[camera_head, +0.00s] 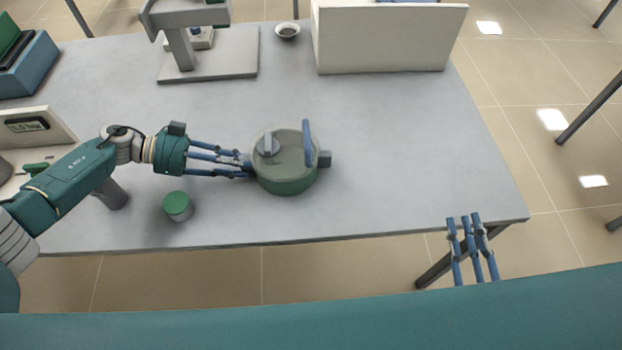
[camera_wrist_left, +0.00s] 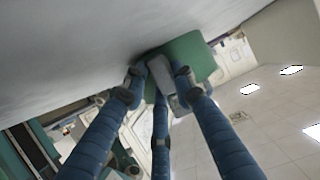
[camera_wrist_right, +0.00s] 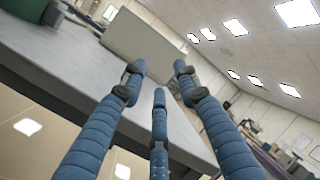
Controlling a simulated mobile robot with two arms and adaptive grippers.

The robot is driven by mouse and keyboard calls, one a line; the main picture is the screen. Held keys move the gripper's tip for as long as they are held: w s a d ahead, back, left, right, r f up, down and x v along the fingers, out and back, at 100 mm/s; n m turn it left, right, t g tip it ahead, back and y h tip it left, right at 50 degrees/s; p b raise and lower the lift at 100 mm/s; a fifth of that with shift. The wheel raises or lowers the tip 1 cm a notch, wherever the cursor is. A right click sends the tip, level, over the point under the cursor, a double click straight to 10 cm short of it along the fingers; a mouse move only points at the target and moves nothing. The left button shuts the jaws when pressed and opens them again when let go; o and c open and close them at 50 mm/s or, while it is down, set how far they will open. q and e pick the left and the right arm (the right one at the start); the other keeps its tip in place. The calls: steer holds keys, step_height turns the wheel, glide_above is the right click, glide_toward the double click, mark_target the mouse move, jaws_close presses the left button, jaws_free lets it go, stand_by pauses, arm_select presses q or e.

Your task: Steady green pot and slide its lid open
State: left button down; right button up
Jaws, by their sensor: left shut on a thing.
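The green pot (camera_head: 285,186) stands upright on the grey table, with a grey lid (camera_head: 284,153) on it. A grey side handle (camera_head: 324,159) juts out on the right. My left gripper (camera_head: 248,166) comes in from the left and is shut on the pot's left handle, which the fingers mostly hide; grey handle and green pot side show in the left wrist view (camera_wrist_left: 187,58). My right gripper (camera_head: 464,220) is open and empty, by the table's front right corner.
A small green-topped jar (camera_head: 178,206) stands below my left arm. A grey stand (camera_head: 208,66), a small bowl (camera_head: 287,31) and a white box-like panel (camera_head: 385,40) are at the back. The table (camera_head: 420,150) right of the pot is clear.

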mark_target(306, 121)
steer(key=w+a+m+g+h, duration=0.1)
steer(key=w+a+m, duration=0.1)
steer(key=a+m, duration=0.2)
steer(key=w+a+f+m+g+h, duration=0.1)
steer(key=w+a+m+h, duration=0.1)
steer(key=a+m, duration=0.2)
steer(key=w+a+m+g+h, duration=0.1)
steer(key=a+m, duration=0.3)
steer(key=a, duration=0.5)
steer(key=shift+w+f+m+h, duration=0.3)
steer(key=shift+w, duration=0.5)
steer(key=w+a+r+m+y, duration=0.1)
steer(key=w+a+r+m, duration=0.15)
steer(key=a, duration=0.45)
steer(key=w+a+r+m+y, duration=0.2)
steer(key=a+r, duration=0.2)
steer(key=a, duration=0.3)
steer(key=shift+n+g, duration=0.25)
steer(key=shift+g, duration=0.05)
steer(key=w, duration=1.1)
steer(key=shift+w+d+r, duration=0.1)
steer(key=shift+w+d, duration=0.15)
steer(key=shift+d, duration=0.05)
jaws_close()
steer(key=shift+d, duration=0.1)
